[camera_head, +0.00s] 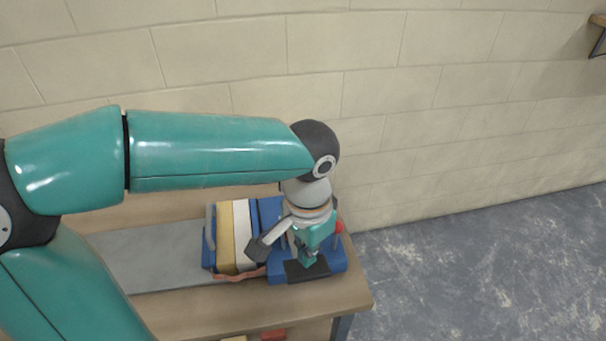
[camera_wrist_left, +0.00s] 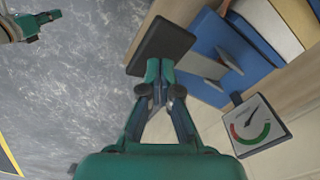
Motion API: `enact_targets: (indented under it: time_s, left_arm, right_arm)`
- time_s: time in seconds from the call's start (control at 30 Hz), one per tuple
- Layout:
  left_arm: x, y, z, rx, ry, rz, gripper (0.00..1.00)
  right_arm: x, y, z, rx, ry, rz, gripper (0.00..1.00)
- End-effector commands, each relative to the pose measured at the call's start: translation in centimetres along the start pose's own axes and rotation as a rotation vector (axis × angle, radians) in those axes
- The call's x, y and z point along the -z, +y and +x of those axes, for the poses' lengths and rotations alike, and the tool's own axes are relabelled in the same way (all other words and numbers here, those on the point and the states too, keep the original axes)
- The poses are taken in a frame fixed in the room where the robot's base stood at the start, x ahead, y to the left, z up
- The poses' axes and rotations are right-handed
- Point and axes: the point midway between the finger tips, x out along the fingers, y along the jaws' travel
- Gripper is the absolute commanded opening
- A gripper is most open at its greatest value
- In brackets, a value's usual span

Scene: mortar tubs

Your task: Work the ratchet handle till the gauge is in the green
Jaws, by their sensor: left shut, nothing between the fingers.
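A blue clamp-like device (camera_head: 330,262) sits at the right end of the bench, with a dark flat pad (camera_head: 294,272) on its near side. My left gripper (camera_head: 306,262) points down just over this pad. In the left wrist view the shut, empty fingertips (camera_wrist_left: 160,66) are at the dark pad (camera_wrist_left: 165,40); whether they touch cannot be told. The square gauge (camera_wrist_left: 257,126) has a red and a green arc; its needle points up and right, and its exact reading is hard to tell. I cannot pick out the ratchet handle for certain.
Yellow and white blocks (camera_head: 226,235) stand beside the blue device on the wooden bench (camera_head: 350,293). A block wall is behind, and open grey floor (camera_head: 460,280) is to the right. Part of my right arm shows in the wrist view's top left corner.

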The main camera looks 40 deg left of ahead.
Motion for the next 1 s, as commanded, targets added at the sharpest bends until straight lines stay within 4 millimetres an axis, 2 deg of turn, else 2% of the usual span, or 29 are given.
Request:
enact_targets:
  time_s: [1.0]
  left_arm:
    - [0.0, -0.1, 6.7, 0.001, -0.001, -0.001, 0.00]
  right_arm:
    - [0.0, 1.9, 5.2, 0.000, 0.000, 0.000, 0.00]
